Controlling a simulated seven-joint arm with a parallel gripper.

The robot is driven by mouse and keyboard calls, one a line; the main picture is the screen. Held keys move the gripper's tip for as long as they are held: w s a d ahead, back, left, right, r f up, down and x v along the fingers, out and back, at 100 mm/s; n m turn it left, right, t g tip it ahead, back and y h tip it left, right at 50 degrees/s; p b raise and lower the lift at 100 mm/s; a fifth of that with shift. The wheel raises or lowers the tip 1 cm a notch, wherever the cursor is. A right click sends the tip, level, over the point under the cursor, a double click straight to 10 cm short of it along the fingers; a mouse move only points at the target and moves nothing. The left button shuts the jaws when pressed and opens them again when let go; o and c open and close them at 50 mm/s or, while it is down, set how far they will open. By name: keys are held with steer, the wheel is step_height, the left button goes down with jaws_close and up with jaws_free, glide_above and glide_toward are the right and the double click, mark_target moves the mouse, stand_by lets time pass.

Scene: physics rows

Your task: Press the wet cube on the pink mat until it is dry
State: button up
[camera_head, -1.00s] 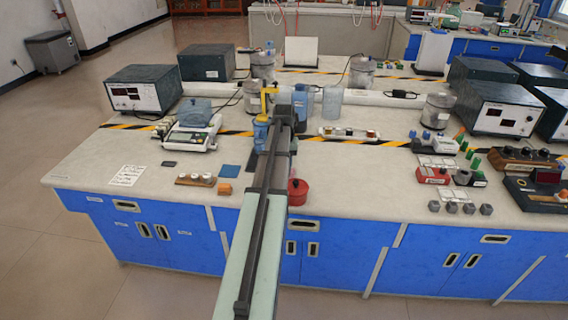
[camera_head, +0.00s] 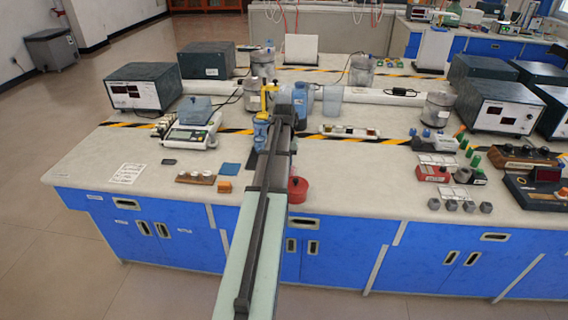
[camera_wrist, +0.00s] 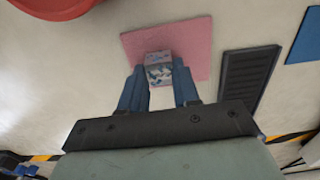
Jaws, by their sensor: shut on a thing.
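The cube (camera_wrist: 158,57) shows in the wrist view with a mottled white, blue and reddish face. It is between the fingertips of my gripper (camera_wrist: 158,72), which is shut on it. The pink mat (camera_wrist: 192,40) lies flat around and beyond the cube. The cube is over the mat; I cannot tell whether it touches it. In the head view my own arm hides the mat and the cube.
A dark ribbed plate (camera_wrist: 248,78) lies right of the mat in the wrist view, with a blue square (camera_wrist: 306,40) beyond it. A red pot (camera_head: 298,190) stands right of my arm. An orange block (camera_head: 224,187) and a scale (camera_head: 190,137) are to the left.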

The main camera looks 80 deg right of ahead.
stand_by(0.7)
steer(key=shift+s+r, duration=0.3)
steer(key=shift+r, duration=0.4)
steer(key=shift+f, duration=0.7)
stand_by(1.1)
steer(key=shift+w+r, duration=0.3)
steer(key=shift+r, duration=0.4)
steer(key=shift+f, duration=0.8)
stand_by(1.8)
steer(key=shift+s+r, duration=0.1)
steer(key=shift+r, duration=0.05)
steer(key=shift+s+r, duration=0.2)
steer(key=shift+r, duration=0.4)
steer(key=shift+r, duration=0.1)
